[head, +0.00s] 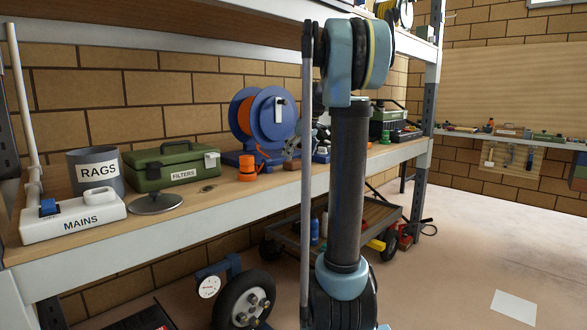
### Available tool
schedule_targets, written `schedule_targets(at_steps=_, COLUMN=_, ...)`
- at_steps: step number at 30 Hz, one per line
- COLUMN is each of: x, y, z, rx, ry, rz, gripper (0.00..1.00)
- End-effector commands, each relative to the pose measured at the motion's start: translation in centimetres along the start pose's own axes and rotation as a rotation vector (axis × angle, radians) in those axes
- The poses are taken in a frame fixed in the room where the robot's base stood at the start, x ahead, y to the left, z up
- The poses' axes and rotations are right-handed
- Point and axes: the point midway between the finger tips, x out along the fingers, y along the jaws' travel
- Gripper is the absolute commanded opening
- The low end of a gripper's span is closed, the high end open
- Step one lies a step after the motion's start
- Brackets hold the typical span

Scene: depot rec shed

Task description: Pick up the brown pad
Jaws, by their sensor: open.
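A small brown block-like thing (291,165) lies on the wooden shelf, just right of the blue cable reel's base. It may be the brown pad, but it is too small to be sure. My arm stands upright in the middle of the head view and hides part of the shelf behind it. I cannot make out my gripper's fingers, and some dark and grey parts beside the arm are unclear.
On the shelf (150,237) are a MAINS box (75,218), a RAGS tin (95,170), a green FILTERS case (172,165), a round grey lid (156,204), an orange item (247,168) and a blue cable reel (264,120). A wheeled cart (375,215) stands below.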

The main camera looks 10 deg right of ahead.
Motion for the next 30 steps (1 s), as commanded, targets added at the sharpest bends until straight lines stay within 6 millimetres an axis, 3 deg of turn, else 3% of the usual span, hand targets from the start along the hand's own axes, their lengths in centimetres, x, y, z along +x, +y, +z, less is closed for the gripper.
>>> schedule_targets(at_steps=7, x=3.1, y=-0.2, z=-0.1, rx=-0.001, ry=0.000, rz=-0.001, gripper=0.98)
schedule_targets(at_steps=16, x=3.6, y=-0.2, z=0.0, rx=0.000, ry=0.000, rz=0.000, gripper=0.98)
schedule_targets(at_steps=17, x=3.6, y=-0.2, z=0.0, rx=0.000, ry=0.000, rz=0.000, gripper=0.96)
schedule_targets(at_steps=23, x=3.5, y=-0.2, z=0.0, rx=0.000, ry=0.000, rz=0.000, gripper=0.51)
schedule_targets(at_steps=30, x=3.6, y=-0.2, z=0.0, rx=0.000, ry=0.000, rz=0.000, gripper=0.51)
